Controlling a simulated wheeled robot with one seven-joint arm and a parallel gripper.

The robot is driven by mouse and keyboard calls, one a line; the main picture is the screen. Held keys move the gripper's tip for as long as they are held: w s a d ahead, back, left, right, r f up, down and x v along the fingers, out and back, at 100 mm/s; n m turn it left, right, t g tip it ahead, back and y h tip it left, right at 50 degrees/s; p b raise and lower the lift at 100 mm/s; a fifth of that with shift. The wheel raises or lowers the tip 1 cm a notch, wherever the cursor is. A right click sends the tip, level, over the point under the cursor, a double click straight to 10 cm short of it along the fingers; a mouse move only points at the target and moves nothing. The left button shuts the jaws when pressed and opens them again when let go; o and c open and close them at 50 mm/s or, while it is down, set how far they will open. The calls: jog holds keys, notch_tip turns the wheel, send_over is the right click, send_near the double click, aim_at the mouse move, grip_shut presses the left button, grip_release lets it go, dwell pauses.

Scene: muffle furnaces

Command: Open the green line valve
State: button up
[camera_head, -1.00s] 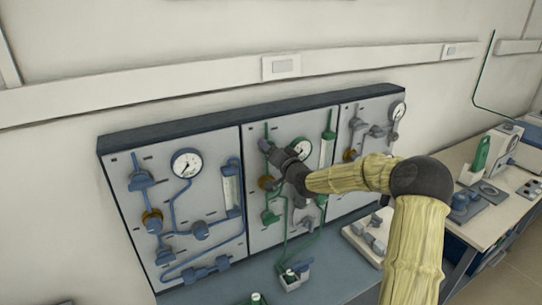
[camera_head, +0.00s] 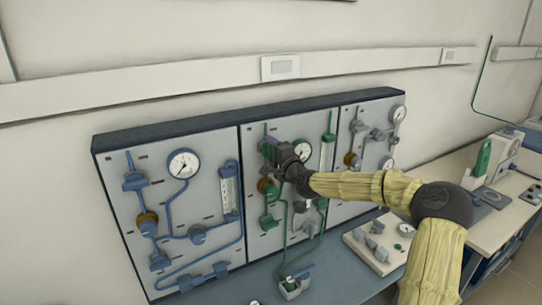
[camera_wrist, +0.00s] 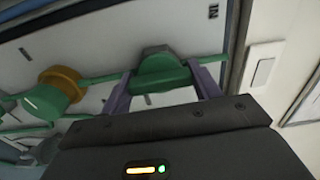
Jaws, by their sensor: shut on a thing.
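The green line runs on the middle panel (camera_head: 255,225). In the wrist view its valve (camera_wrist: 160,72) is a green body with a handle, set on a green pipe. My gripper (camera_wrist: 163,88) has one purple-grey finger on each side of the green valve handle and is shut on it. In the head view my gripper (camera_head: 280,158) is at the upper left of the middle panel and hides most of the valve. A green knob with a brass collar (camera_wrist: 58,90) sits on the same pipe, to the left in the wrist view.
A blue-piped panel (camera_head: 165,215) stands to the left and a grey-piped panel (camera_head: 372,140) to the right. A round gauge (camera_head: 302,151) is close to the right of my gripper. A bench (camera_head: 470,215) with equipment is at the right.

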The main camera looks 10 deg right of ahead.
jog(key=shift+f, duration=0.1)
dwell(0.4)
jog(key=o, duration=1)
jog(key=b+v, duration=0.4)
jog(key=v, duration=1.3)
jog(key=shift+s, duration=0.2)
